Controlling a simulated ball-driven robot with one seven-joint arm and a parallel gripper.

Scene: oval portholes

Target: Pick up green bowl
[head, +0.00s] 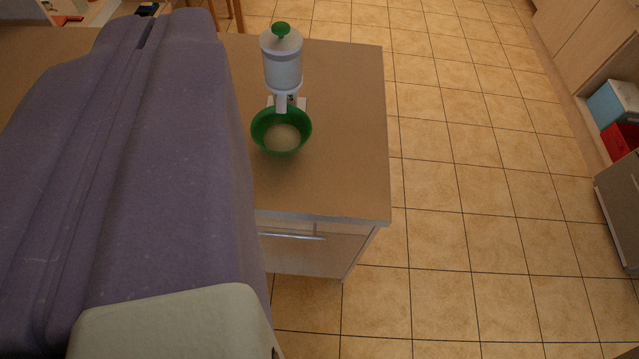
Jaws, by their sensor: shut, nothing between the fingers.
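The green bowl (261,128) stands upright on the brown countertop (345,130), left of the picture's middle. A pale round patch shows in its bottom; I cannot tell whether it is contents. A white dispenser-like container with a green knob (283,66) stands right behind the bowl, and its narrow lower part overlaps the bowl's far rim in the picture. I cannot tell whether the two touch. My gripper is not in the picture; my large purple arm link fills the left side and hides the counter there.
The counter's right edge and front corner are close to the bowl, with a drawer front (300,238) below. Clear counter lies right of the bowl. Open tiled floor (480,170) spreads to the right. A cabinet with blue (613,103) and red (620,139) things stands at the far right.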

